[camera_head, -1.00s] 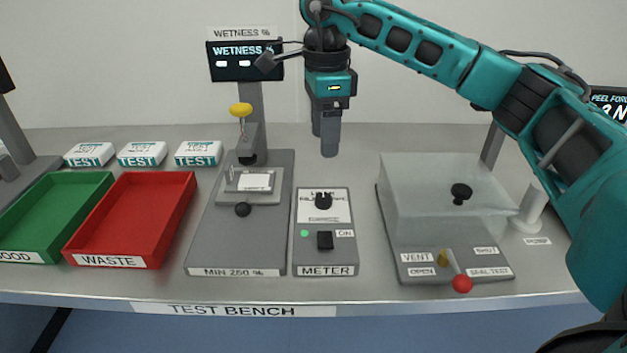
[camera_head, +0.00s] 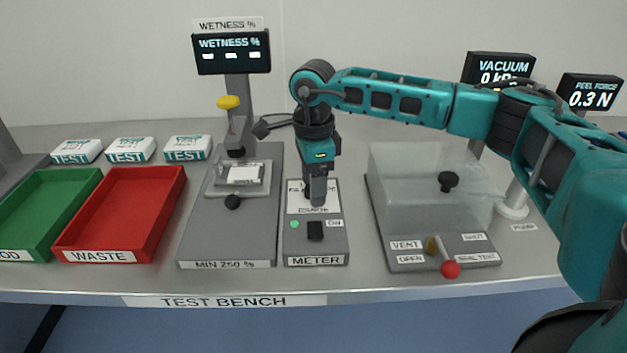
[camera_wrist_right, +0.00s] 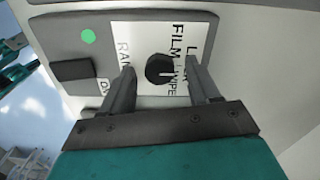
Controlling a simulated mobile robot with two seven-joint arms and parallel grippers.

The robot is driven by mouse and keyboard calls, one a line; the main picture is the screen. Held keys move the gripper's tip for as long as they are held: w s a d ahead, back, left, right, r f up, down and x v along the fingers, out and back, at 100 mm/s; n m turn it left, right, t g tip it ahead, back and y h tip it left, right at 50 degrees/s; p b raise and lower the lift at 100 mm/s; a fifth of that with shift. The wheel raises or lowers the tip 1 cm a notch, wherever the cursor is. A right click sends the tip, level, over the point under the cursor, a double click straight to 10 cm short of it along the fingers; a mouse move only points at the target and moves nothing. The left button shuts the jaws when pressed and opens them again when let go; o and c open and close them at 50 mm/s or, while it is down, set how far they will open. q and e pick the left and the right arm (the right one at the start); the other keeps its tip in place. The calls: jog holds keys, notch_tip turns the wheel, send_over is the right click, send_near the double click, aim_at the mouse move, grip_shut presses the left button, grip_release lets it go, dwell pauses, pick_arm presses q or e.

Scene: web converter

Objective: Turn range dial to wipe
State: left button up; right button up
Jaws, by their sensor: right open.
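The range dial (camera_wrist_right: 160,69) is a round black knob on a white label plate (camera_wrist_right: 165,28) of the grey meter box (camera_head: 316,248). In the right wrist view the plate's lettering includes "FILM" and "WIPE", partly covered. My right gripper (camera_head: 317,202) points down over the plate in the head view and hides the dial there. In the right wrist view the open fingers of my right gripper (camera_wrist_right: 160,78) stand on either side of the dial, with gaps to it. How far above the plate the fingertips are, I cannot tell. My left gripper is not in view.
A black switch (camera_head: 315,231) and green lamp (camera_head: 295,223) sit on the meter's front. The wetness tester (camera_head: 195,245) is close on the left. A clear-lidded vacuum box (camera_head: 415,180) with a red-knobbed lever (camera_head: 450,269) stands right. Red (camera_head: 75,243) and green (camera_head: 25,250) trays lie far left.

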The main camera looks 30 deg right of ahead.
jog(key=c, duration=1)
jog(key=shift+c, duration=0.2)
jog(key=shift+m, duration=0.3)
jog(key=m, duration=0.5)
jog(key=m+p, duration=0.1)
jog(key=m, duration=0.5)
jog(key=shift+m, duration=0.3)
jog(key=o, duration=1)
